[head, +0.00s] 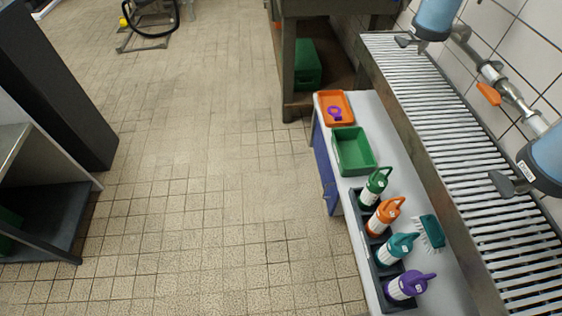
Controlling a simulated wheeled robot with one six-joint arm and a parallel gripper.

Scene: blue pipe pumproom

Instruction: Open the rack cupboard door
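A low rack with a white top (398,152) stands at the right, along the grated metal shelf. A blue panel (325,172) shows below its left edge and looks like the cupboard door. I see it steeply from above, so I cannot tell whether it is shut or slightly ajar. No handle can be made out on it. The inside of the cupboard is hidden. My gripper is not in view.
The rack top holds an orange tray (346,98), a green tray (341,153), a dark holder with several bottles and a teal brush (432,230). A metal table leg (287,65) stands beyond. The tiled floor (210,190) left of the rack is clear.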

